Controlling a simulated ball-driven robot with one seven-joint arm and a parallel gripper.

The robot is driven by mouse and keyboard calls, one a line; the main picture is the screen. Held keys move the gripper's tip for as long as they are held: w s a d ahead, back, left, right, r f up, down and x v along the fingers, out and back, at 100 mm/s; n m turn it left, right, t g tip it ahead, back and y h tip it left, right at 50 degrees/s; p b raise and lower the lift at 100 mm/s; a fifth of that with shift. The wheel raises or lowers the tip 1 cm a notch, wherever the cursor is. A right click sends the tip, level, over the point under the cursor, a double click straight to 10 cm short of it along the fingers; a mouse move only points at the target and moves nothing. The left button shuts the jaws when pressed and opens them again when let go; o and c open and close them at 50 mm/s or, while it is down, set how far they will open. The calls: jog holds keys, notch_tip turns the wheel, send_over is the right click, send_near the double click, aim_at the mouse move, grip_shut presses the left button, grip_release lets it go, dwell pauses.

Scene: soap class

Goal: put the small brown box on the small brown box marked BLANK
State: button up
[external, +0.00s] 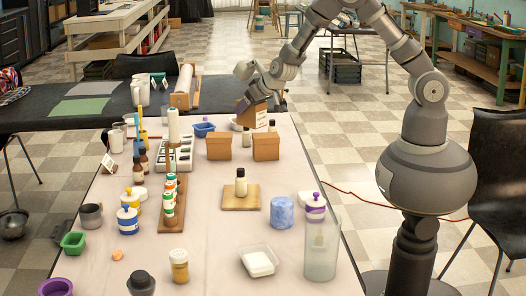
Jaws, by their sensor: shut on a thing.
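My gripper (243,104) is at the far end of the long table, shut on a small brown box (250,117). The held box is tilted and above the tabletop, behind the other two boxes. A pale patch shows on its right side. Two small brown boxes stand side by side on the table below: a left one (219,147) and a right one (266,147), with a narrow gap between them. No marking can be read on either, so I cannot tell which is marked BLANK. My gripper's fingers are small and partly hidden by the held box.
The table (215,240) has a pale cover. A white rack (176,156) and a tall white cylinder (173,125) stand left of the boxes. A blue tray (204,130) is behind them. A small bottle (241,182) stands on a wooden board in front.

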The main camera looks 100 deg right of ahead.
jog(key=w+d+f, duration=0.1)
jog(key=w, duration=0.2)
jog(key=w+d+f+b, duration=0.1)
jog(key=w+d+f, duration=0.1)
jog(key=w, duration=0.2)
jog(key=w+d+f, duration=0.2)
jog(key=w, duration=0.2)
jog(key=shift+d+b, duration=0.1)
jog(key=shift+b, duration=0.2)
jog(key=shift+r, duration=0.15)
jog(key=o, duration=1.1)
